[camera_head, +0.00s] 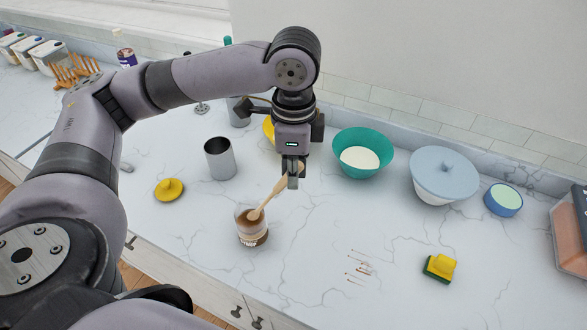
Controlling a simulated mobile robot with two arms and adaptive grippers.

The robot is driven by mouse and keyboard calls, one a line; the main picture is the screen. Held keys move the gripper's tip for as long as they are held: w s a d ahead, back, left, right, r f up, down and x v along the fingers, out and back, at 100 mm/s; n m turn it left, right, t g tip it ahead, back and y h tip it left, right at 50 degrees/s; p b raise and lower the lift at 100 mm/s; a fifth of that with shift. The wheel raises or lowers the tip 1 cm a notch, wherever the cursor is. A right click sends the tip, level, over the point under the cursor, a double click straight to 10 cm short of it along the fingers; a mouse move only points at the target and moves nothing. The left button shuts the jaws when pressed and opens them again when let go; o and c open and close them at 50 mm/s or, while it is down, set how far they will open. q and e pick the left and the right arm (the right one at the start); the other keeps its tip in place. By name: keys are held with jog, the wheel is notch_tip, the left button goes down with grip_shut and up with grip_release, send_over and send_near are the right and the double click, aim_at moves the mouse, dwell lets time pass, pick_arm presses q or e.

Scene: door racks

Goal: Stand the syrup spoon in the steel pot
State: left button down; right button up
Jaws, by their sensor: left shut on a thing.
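The wooden syrup spoon (269,199) leans with its lower end in the mouth of a glass jar (251,231) holding brown syrup. My left gripper (291,176) is shut on the spoon's upper handle, above and right of the jar. The fingers hide part of the handle. The steel pot (221,160) stands upright on the counter, behind and left of the jar; nothing sticks out of it. My right gripper is out of view.
A yellow lid (169,190) lies left of the pot. A teal bowl (362,153), a covered grey-blue bowl (443,174) and a blue tub (502,200) stand at the back right. A yellow-green sponge (440,267) lies right of brown drips (362,268). The counter between is clear.

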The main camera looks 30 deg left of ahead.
pick_arm(q)
jog(key=shift+f, duration=0.6)
jog(key=c, duration=1.6)
grip_release()
jog(key=shift+r, duration=0.1)
notch_tip(320, 180, up, 13)
